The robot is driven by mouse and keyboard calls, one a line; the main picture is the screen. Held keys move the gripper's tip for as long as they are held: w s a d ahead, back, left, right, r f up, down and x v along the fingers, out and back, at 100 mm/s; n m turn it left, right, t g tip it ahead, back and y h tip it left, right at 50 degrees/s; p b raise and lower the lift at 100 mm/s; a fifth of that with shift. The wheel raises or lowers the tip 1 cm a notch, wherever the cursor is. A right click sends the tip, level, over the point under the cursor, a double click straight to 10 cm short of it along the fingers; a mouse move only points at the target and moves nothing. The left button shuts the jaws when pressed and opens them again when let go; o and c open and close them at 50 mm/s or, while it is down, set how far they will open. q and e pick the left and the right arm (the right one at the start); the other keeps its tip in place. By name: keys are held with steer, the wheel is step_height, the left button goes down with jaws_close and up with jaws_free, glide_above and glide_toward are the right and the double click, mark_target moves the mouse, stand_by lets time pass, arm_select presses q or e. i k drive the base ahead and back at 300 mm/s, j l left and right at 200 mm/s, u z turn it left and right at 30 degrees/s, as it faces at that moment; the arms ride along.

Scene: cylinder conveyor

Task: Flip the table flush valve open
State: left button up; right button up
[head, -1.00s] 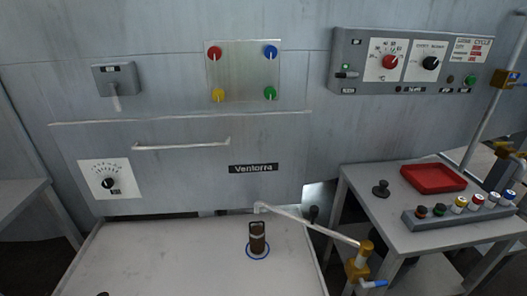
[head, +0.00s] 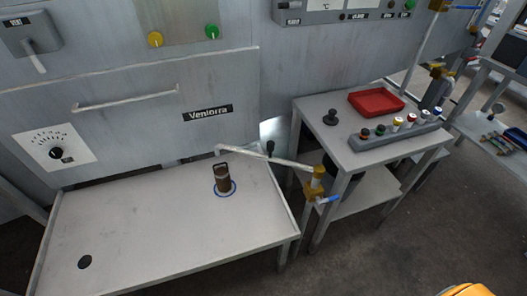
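A pale pipe runs from the valve leftwards over the table and ends in a spout (head: 220,149) above a brown cylinder (head: 222,179). The cylinder stands upright inside a blue ring on the table top. Neither of my grippers is in view.
A side table (head: 345,155) on the right holds a red tray (head: 376,101), a black knob and a row of coloured buttons. A dark round hole (head: 85,262) is at the table's front left. An orange shape is cut off at lower right.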

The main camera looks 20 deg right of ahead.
mark_target(319, 202)
steer(key=z, duration=1.3)
